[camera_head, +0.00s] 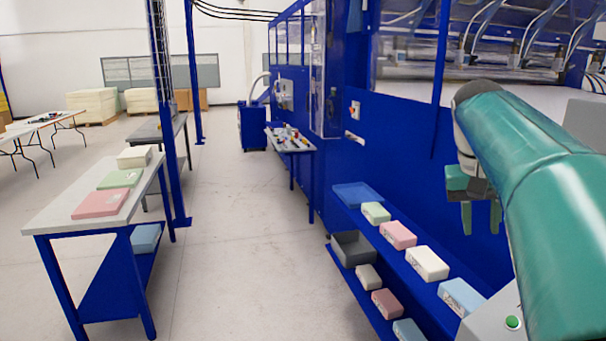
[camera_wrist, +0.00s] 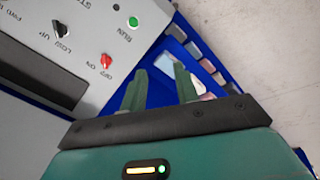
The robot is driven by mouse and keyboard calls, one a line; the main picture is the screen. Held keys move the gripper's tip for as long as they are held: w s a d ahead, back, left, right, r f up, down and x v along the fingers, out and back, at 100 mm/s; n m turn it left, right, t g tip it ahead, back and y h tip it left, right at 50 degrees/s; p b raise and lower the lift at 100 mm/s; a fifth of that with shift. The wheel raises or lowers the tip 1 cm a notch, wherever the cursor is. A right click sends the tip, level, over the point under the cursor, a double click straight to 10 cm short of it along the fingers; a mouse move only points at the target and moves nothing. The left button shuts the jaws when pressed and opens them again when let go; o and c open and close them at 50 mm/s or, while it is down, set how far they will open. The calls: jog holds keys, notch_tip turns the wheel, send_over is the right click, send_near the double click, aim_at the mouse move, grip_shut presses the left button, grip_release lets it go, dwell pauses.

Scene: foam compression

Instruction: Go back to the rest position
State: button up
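My gripper (camera_head: 481,217) hangs fingers-down at the right in the head view, in front of the blue machine wall and above the blue shelf. Its two green fingers are apart with nothing between them. In the wrist view my gripper (camera_wrist: 162,84) also shows its fingers spread and empty. Beyond them are blue shelf rails and a few blurred blocks. My teal arm covers the right side of the head view.
A blue two-level shelf (camera_head: 405,268) holds pink, white, green and blue foam blocks and a grey bin (camera_head: 353,249). A control panel (camera_wrist: 90,45) with a green button and red switch is close by. A table (camera_head: 52,215) with foam blocks stands left. The aisle floor (camera_head: 235,230) is clear.

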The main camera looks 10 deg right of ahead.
jog(key=s+a+f+n+t+y, duration=0.1)
jog(key=s+a+f+n, duration=0.1)
jog(key=s+a+f, duration=0.2)
jog(key=s+a+f+n+t+y, duration=0.1)
jog(key=s+a+f, duration=0.3)
jog(key=a+f, duration=0.4)
jog(key=s+a+f+n+t+y, duration=0.1)
jog(key=a+f, duration=0.5)
jog(key=a, duration=0.6)
jog(key=s+n+t, duration=0.1)
jog(key=s+t, duration=0.1)
jog(key=s, duration=0.1)
jog(key=shift+s+n, duration=0.3)
jog(key=shift+n, duration=0.1)
